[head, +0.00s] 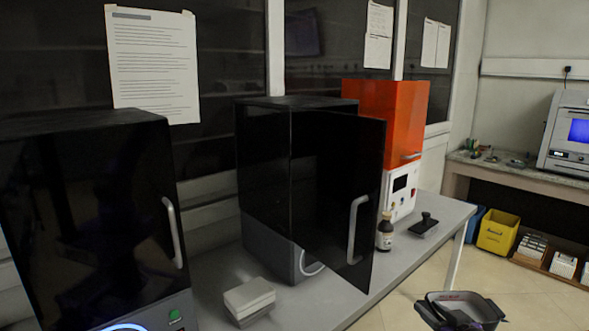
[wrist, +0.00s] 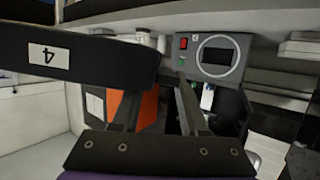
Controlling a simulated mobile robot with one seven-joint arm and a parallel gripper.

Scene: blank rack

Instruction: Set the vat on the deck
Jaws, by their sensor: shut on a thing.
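The vat (head: 457,300) is a dark grey tray-like thing with a pale inside, at the bottom right of the head view, off the bench's front edge. In the wrist view the vat (wrist: 85,58) is a dark wall with a white label marked 4, upside down. My gripper (wrist: 160,82) is shut on the vat's edge, its two fingers reaching up to it. The middle black printer (head: 262,170) has a dark door with a grey handle, which appears to be swung open. I cannot make out the deck; the printer's inside is hidden or too dark.
On the bench (head: 335,296) are another black printer (head: 95,210), a stack of pale blocks (head: 249,297), a brown bottle (head: 385,232), a black-handled tool (head: 424,224) and an orange-topped machine (head: 385,115). The middle printer's door (head: 335,190) sticks out towards the bench's front.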

